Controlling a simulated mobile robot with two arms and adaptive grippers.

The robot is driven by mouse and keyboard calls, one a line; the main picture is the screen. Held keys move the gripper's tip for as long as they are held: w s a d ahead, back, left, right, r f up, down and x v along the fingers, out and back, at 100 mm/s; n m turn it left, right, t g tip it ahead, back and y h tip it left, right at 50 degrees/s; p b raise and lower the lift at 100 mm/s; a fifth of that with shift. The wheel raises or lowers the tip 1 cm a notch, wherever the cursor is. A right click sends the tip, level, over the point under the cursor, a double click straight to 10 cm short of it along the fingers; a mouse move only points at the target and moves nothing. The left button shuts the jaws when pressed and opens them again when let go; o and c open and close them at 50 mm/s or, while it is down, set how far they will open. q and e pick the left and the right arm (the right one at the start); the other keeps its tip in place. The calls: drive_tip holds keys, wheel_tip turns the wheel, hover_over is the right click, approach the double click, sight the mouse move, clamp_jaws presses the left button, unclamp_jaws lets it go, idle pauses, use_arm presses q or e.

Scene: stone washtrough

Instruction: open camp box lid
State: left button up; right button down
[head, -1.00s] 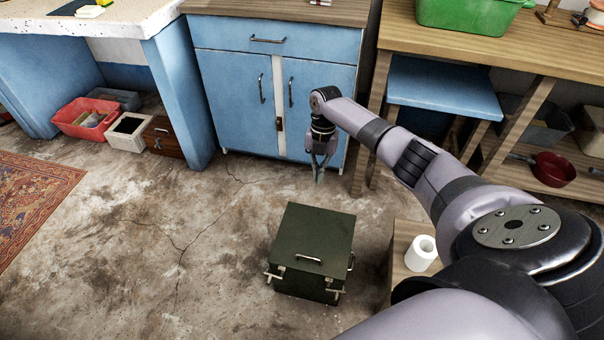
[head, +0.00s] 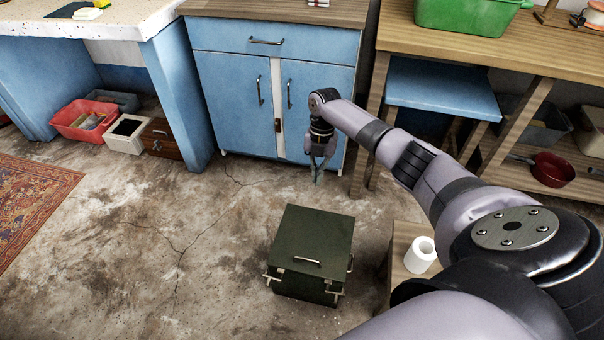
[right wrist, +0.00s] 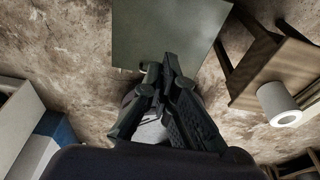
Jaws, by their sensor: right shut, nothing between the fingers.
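The camp box (head: 313,240) is a dark green box on the concrete floor, with its lid shut. A metal handle (head: 307,261) sits at the front edge of the lid, and latches show at the front corners. The box top (right wrist: 165,32) also shows in the right wrist view. My right gripper (head: 316,176) is shut and empty, pointing down beyond the far edge of the box and apart from it. Its fingers (right wrist: 163,92) are together in the right wrist view. My left gripper is not in view.
A blue cabinet (head: 270,90) stands behind my right gripper. A small wooden stand with a white roll (head: 420,254) is close to the right of the box. A wooden workbench (head: 480,45) is at the right. The floor left of the box is clear.

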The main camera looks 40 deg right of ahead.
drive_tip(key=v, duration=1.2)
